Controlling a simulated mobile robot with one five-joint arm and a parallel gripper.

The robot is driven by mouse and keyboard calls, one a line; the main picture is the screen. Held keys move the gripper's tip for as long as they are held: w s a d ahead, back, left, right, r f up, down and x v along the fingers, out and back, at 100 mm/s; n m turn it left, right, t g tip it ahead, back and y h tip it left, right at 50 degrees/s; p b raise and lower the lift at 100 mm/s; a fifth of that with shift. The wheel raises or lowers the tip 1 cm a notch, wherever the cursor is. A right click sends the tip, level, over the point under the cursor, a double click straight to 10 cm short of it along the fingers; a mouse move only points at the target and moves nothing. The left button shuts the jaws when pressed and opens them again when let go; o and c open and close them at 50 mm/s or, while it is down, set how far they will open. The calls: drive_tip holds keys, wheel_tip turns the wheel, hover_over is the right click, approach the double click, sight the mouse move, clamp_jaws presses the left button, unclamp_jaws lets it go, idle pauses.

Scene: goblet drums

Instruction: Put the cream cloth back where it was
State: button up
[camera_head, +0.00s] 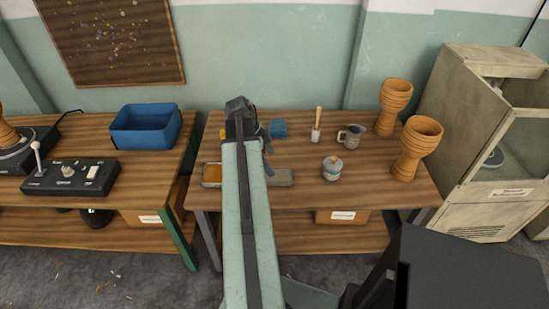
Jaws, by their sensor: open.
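I cannot make out a cream cloth for certain. A flat grey-beige piece (280,177) lies on the right wooden table (320,195), just right of my arm, and I cannot tell if it is cloth. My gripper (243,106) is open at the far end of my arm, over the back of this table. I see no thing held in it. My arm hides part of the tabletop.
A blue sponge-like block (279,128), a tray with orange content (211,174), a brush (316,127), a metal jug (350,136), a lidded jar (332,168) and two clay goblets (417,148) stand around. A blue bin (146,127) is left; a cabinet (480,150) right.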

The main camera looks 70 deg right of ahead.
drive_tip(key=p+v, duration=0.2)
drive_tip(key=v, duration=0.2)
drive_tip(key=shift+w+r+p, duration=0.15)
drive_tip(key=shift+r+p, duration=0.15)
drive_tip(key=shift+r, duration=0.05)
drive_tip(key=w+a+f+n+t, duration=0.1)
drive_tip(key=w+a+n+t, duration=0.2)
drive_tip(key=w+a+n, duration=2.15)
drive_tip(key=a+n, duration=0.1)
drive_tip(key=a, duration=0.7)
drive_tip(key=w+a+n+y, duration=0.1)
drive_tip(key=w+a+n, duration=0.2)
drive_tip(key=a, duration=0.8)
drive_tip(key=w+a+n+t, duration=0.1)
drive_tip(key=w+a+n, duration=0.2)
drive_tip(key=a, duration=0.8)
drive_tip(key=shift+f+y, duration=0.4)
drive_tip(key=shift+f, duration=0.05)
